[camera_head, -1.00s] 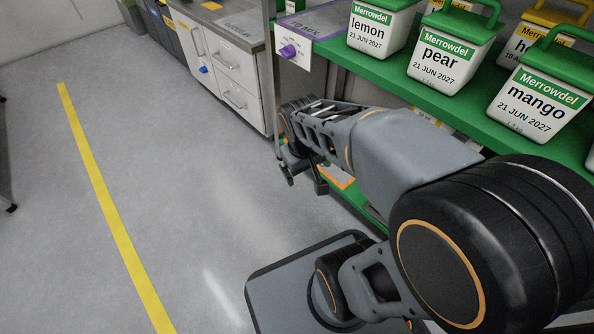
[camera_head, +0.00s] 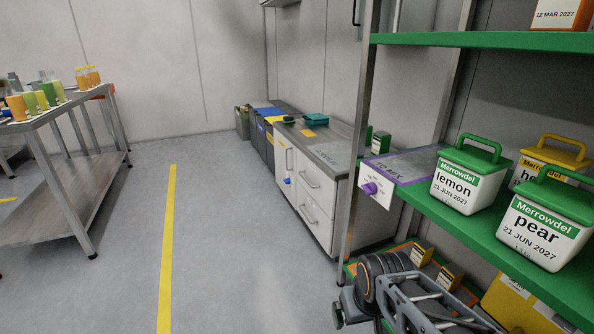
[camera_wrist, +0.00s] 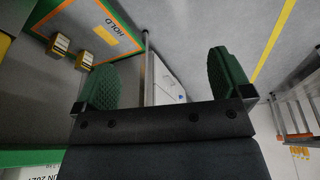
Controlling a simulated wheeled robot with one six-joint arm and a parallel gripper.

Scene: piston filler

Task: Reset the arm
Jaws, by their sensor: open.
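My gripper (camera_wrist: 163,82) shows in the wrist view with its two green textured fingertips wide apart and nothing between them. Past the fingers I see the floor and a white drawer cabinet. In the head view my arm is at the bottom, beside the lower part of the green shelf (camera_head: 470,222); the gripper's fingers cannot be made out there.
Green-lidded tubs marked lemon (camera_head: 466,180) and pear (camera_head: 540,232) stand on the shelf. Small yellow boxes (camera_head: 422,254) sit low down. A white drawer cabinet (camera_head: 310,190) stands beyond. A metal table (camera_head: 60,112) with cups is at left. The floor between is clear.

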